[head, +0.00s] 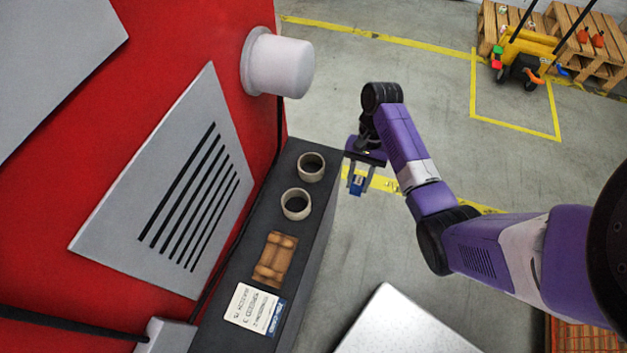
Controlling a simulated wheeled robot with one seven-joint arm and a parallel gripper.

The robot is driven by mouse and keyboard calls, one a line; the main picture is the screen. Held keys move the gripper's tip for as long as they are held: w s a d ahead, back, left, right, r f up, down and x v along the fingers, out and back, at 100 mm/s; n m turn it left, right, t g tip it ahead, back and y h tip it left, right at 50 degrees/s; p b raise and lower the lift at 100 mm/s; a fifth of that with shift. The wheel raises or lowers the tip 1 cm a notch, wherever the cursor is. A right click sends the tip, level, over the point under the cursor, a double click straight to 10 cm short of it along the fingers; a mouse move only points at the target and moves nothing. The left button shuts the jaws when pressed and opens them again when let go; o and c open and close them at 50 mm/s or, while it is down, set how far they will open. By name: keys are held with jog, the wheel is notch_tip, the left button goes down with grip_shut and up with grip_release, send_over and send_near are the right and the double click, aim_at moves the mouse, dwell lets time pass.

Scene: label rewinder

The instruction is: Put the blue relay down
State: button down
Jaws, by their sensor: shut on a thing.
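The blue relay (357,183) is a small blue block between the fingers of my gripper (356,188). My gripper is shut on it and points down. It is held in the air to the right of the dark grey ledge (306,262), apart from it, with the floor and a yellow line behind it. The relay is small in the head view, and its lower face is hard to make out.
On the ledge stand two cream rings or cups (311,167), a brown wooden piece (274,259) and a printed card (254,308). The red machine (190,50) with a white knob (279,65) rises at left. A pale surface (405,325) lies bottom centre. Pallets (560,30) are far off.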

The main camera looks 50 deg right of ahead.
jog(key=w+a+b, duration=0.5)
jog(key=w, duration=0.7)
jog(key=shift+s+d+f+b, duration=0.1)
jog(key=shift+f+b, duration=0.05)
jog(key=shift+f, duration=0.95)
jog(key=shift+s+d+f+b, duration=0.1)
jog(key=shift+s+f+b, duration=0.05)
jog(key=shift+f, duration=0.95)
jog(key=shift+s+d+f+b, duration=0.1)
jog(key=shift+f+b, duration=0.05)
jog(key=shift+f, duration=0.95)
jog(key=shift+w+a+f, duration=0.1)
jog(key=shift+w+a, duration=0.05)
jog(key=shift+w, duration=0.15)
jog(key=shift+w+f, duration=0.1)
jog(key=shift+f, duration=0.1)
jog(key=shift+f, duration=0.1)
jog(key=c, duration=1)
grip_release()
